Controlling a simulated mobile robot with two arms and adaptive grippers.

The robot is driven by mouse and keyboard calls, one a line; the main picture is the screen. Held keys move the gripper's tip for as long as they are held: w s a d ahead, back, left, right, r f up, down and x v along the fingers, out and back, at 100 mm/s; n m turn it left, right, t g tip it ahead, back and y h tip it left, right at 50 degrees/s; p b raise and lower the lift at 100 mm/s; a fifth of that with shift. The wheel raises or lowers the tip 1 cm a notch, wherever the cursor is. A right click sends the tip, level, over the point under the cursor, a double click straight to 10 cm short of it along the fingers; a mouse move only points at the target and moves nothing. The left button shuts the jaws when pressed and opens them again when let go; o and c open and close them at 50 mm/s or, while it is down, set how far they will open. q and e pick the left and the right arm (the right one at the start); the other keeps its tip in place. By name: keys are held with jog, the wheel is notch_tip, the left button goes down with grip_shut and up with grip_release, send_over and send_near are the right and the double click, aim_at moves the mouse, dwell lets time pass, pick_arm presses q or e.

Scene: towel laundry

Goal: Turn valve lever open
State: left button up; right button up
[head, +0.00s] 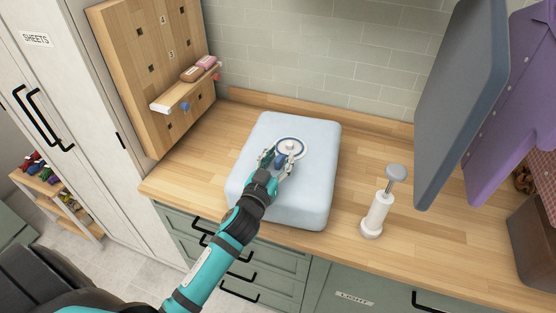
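A pale blue, cushion-like block (318,190) lies flat on the wooden counter. A round white valve (291,146) with a grey-blue ring sits on its top. A small blue part (281,159), which looks like the valve lever, shows at the near side of the valve. My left gripper (279,158) reaches in from the lower left, just above the block, at the valve's near side. Its fingers are spread on either side of the blue part. Whether they touch it is too small to tell. The lever's exact angle is partly hidden. My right gripper is out of view.
A white hand pump (377,211) with a grey handle stands right of the block. A wooden pegboard (150,70) with a small shelf (187,86) stands at the back left. A grey-blue panel (462,105) and purple shirt (515,100) hang at the right.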

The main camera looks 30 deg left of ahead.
pick_arm(q)
jog(key=s, duration=1.2)
jog(key=shift+d, duration=0.35)
